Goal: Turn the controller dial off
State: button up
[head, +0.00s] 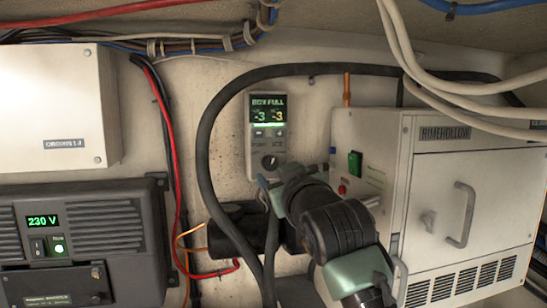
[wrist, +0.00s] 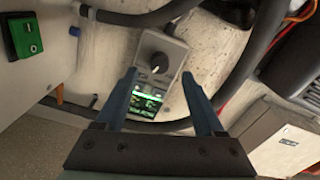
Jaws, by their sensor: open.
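The controller (head: 265,110) is a pale upright panel on the back wall. Its lit display reads "BOX FULL" with "-3" twice, over a green bar and buttons. The black dial (head: 270,161) is low on the panel, with a light pointer mark. In the wrist view the controller (wrist: 172,100) appears upside down, with the dial (wrist: 154,62) just beyond my fingertips. My gripper (wrist: 160,75) is open and empty, its blue fingers on either side of the panel's line. In the head view my gripper (head: 286,176) is just below and right of the dial, partly hidden by my wrist.
A thick black hose (head: 205,135) loops around the controller's left and top. A white RIMEHOLLOW box (head: 455,165) with a green switch (head: 355,163) stands close on the right. A dark 230 V unit (head: 85,240) and white box (head: 50,100) are left. Cables hang upper right.

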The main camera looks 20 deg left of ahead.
aim_at(271, 166)
jog(key=shift+p+x, duration=1)
jog(key=shift+x, duration=1.65)
grip_shut()
